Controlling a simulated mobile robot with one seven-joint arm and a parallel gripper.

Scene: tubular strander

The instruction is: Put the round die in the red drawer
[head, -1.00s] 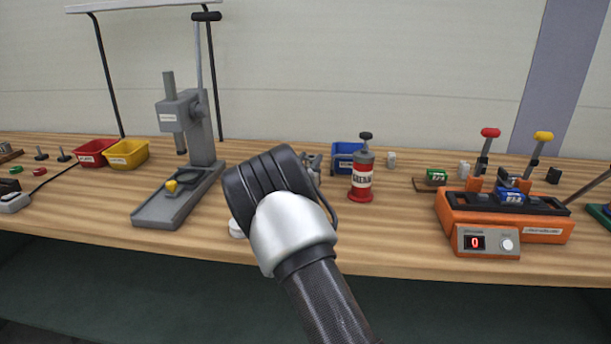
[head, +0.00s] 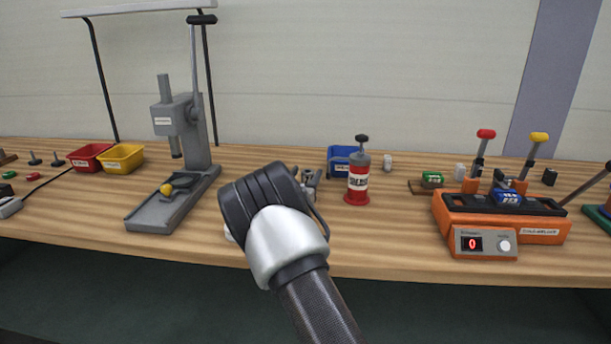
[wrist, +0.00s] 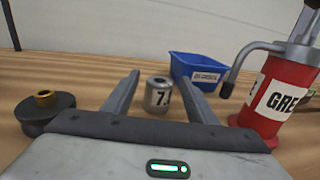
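A short metal cylinder (wrist: 158,95) with a "7" mark, perhaps the round die, stands upright on the bench in the wrist view. It appears between the two fingers of my gripper (wrist: 157,82), which are apart. I cannot tell whether it is within their reach or just beyond them. In the head view my arm's wrist hides most of my gripper (head: 311,178) and this cylinder. No red drawer is visible; a red open bin (head: 88,157) stands at the back left of the bench.
A red grease can (head: 357,183) and blue bin (head: 341,158) stand just right of my gripper. A dark round part with a brass centre (wrist: 45,108) is on its left. A grey press (head: 180,160), yellow bin (head: 121,159) and orange machine (head: 510,220) also occupy the bench.

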